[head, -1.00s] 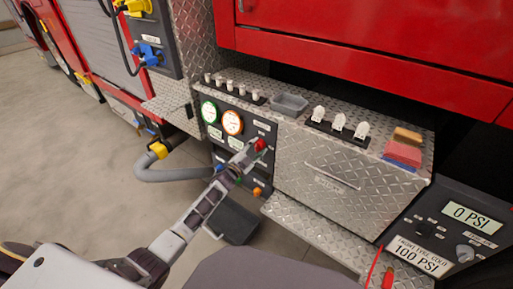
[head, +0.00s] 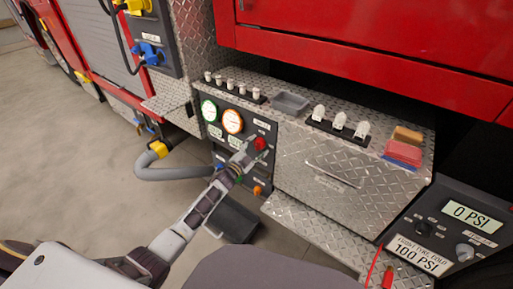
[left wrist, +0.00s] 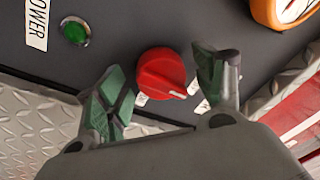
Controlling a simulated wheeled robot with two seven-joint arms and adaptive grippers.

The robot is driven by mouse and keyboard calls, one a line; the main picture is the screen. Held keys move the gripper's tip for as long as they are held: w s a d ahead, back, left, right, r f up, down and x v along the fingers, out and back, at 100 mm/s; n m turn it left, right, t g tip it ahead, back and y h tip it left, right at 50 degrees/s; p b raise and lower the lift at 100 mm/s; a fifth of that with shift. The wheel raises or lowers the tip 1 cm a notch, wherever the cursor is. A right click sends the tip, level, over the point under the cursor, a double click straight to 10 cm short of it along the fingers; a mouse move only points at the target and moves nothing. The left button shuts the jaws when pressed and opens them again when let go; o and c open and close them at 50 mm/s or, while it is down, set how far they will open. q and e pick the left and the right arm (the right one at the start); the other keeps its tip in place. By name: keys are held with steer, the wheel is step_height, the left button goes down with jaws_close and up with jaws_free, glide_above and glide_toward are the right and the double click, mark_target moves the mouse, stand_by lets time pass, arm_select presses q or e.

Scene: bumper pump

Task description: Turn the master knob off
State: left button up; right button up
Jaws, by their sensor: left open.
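The red master knob (head: 260,143) is on the dark control panel (head: 246,163) on the front of the diamond-plate bumper. In the left wrist view the round red knob (left wrist: 163,73) has a raised grip with a white mark toward its lower right. My left gripper (head: 250,149) is at the knob. In the left wrist view its green-padded fingers (left wrist: 162,82) are open, one on each side of the knob, with gaps showing. The label by the knob is partly hidden by the fingers. My right gripper is not in view.
A green button (left wrist: 75,32) is near the knob on the panel, and the orange-ringed gauge (head: 233,121) is above it. A grey hose (head: 172,174) is left of the panel. A grey pressure unit (head: 445,235) is at right.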

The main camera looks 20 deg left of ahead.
arm_select(q)
steer(key=shift+s, duration=0.1)
steer(key=v, duration=1.1)
steer(key=shift+s, duration=0.35)
steer(key=shift+a+f, duration=0.1)
stand_by(0.7)
